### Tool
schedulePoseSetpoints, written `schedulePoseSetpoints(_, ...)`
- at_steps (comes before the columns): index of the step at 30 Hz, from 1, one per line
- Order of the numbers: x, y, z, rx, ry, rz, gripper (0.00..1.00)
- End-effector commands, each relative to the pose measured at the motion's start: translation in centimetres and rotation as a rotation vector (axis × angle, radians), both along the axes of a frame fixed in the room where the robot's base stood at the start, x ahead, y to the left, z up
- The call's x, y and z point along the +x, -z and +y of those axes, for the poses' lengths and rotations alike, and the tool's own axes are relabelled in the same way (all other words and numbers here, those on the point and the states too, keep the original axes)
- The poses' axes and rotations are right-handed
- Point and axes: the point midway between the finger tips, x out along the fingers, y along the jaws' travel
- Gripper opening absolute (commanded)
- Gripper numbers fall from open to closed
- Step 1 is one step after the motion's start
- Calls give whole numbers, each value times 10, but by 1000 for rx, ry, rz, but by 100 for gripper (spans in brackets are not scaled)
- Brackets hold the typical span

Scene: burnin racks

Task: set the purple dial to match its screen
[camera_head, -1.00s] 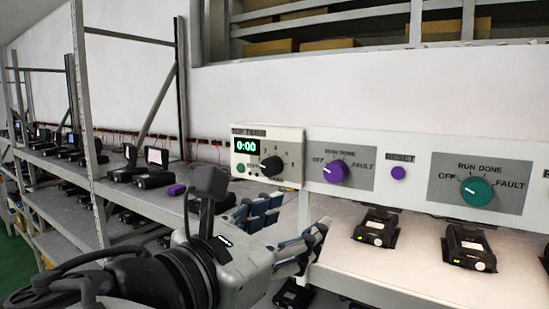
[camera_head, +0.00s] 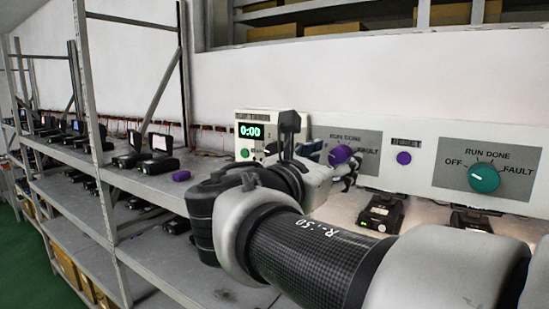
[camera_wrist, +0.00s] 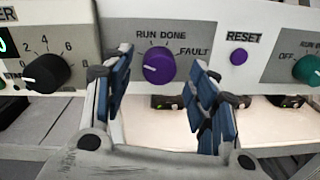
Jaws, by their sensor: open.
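The purple dial (camera_wrist: 158,66) sits on a grey plate marked RUN DONE and FAULT. Its pale mark points left, toward the side where OFF (camera_head: 320,143) is printed. The dial (camera_head: 340,155) is partly covered by my gripper in the head view. My gripper (camera_wrist: 161,60) is open, with one blue-padded finger on each side of the dial in the wrist view. I cannot tell whether either finger touches it. A black device (camera_head: 381,213) stands below the dial; I cannot read any screen on it. The timer screen (camera_head: 251,131) to the left reads 0:00.
A black timer knob (camera_wrist: 46,73) is close left of my gripper. A purple RESET button (camera_wrist: 238,57) and a teal dial (camera_head: 484,178) are to the right.

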Motion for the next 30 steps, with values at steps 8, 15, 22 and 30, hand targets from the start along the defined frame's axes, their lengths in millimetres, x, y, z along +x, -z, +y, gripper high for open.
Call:
schedulePoseSetpoints(8, 17, 0, -13, 1, 0, -1, 53)
schedulePoseSetpoints(15, 17, 0, -13, 1, -1, 0, 53)
schedulePoseSetpoints(22, 17, 0, -13, 1, -1, 0, 39)
schedulePoseSetpoints(30, 17, 0, -13, 1, -1, 0, 21)
